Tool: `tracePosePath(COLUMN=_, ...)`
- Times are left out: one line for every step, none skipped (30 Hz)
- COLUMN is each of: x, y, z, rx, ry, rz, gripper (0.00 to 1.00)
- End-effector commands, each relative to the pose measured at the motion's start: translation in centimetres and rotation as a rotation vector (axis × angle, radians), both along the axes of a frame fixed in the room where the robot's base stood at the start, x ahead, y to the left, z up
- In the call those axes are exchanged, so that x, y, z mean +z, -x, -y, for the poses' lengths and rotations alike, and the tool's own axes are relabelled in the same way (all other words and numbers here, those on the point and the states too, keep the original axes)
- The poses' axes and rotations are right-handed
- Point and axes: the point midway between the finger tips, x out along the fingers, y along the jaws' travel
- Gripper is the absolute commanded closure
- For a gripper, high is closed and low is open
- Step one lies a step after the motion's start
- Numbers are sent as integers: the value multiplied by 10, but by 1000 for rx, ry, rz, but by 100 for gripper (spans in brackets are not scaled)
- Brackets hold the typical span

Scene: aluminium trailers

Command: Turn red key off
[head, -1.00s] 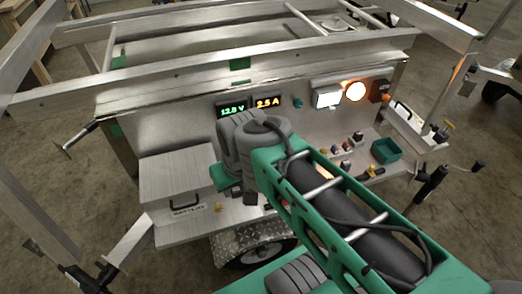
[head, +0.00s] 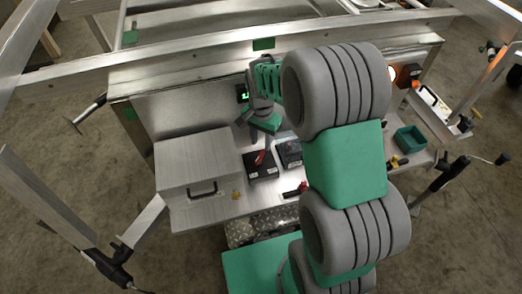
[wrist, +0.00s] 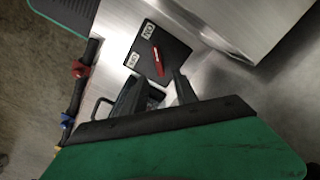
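A red lever (head: 260,157) lies across the top of a black box (head: 262,172) on the metal deck. In the wrist view the red lever (wrist: 157,60) shows on the black box (wrist: 172,52), which has pale labels. A second red handle (head: 303,187) sits at the deck's front edge; in the wrist view this handle (wrist: 78,70) is on a dark bar. I cannot tell which of the two is the key. My gripper (wrist: 156,84) is open and empty, its dark fingers apart, pointing toward the box. In the head view it hangs behind and above the box, partly hidden.
A metal case (head: 197,170) with a handle stands left of the black box. A second black box (head: 290,152) is right of it, beside my arm. A green bin (head: 409,140) is at the right. A frame beam (head: 190,55) crosses above. My arm hides the panel's middle.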

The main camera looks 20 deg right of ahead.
Motion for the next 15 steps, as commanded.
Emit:
tracePosePath(x=-11, y=2, z=0, rx=1, ry=-1, rz=-6, gripper=65)
tracePosePath(x=-17, y=2, z=0, rx=2, ry=0, rz=-7, gripper=65)
tracePosePath(x=-25, y=2, z=-1, rx=2, ry=0, rz=-6, gripper=65)
tracePosePath(x=-31, y=2, z=-1, rx=3, ry=-1, rz=-6, gripper=65)
tracePosePath(x=-36, y=2, z=-1, rx=3, ry=0, rz=-4, gripper=65)
tracePosePath(x=-43, y=2, z=-1, rx=3, ry=0, rz=-6, gripper=65)
tracePosePath(x=-47, y=2, z=-1, rx=4, ry=0, rz=-4, gripper=65)
tracePosePath(x=-50, y=1, z=-1, rx=4, ry=0, rz=-3, gripper=65)
tracePosePath(x=-54, y=1, z=-1, rx=4, ry=0, rz=-3, gripper=65)
tracePosePath(x=-56, y=1, z=-1, rx=5, ry=0, rz=-3, gripper=65)
tracePosePath(x=-58, y=1, z=-1, rx=5, ry=0, rz=-1, gripper=65)
tracePosePath(x=-59, y=1, z=-1, rx=5, ry=0, rz=0, gripper=65)
tracePosePath(x=-59, y=1, z=-1, rx=5, ry=0, rz=0, gripper=65)
tracePosePath(x=-59, y=1, z=-1, rx=5, ry=0, rz=0, gripper=65)
tracePosePath(x=-59, y=1, z=-1, rx=5, ry=0, rz=0, gripper=65)
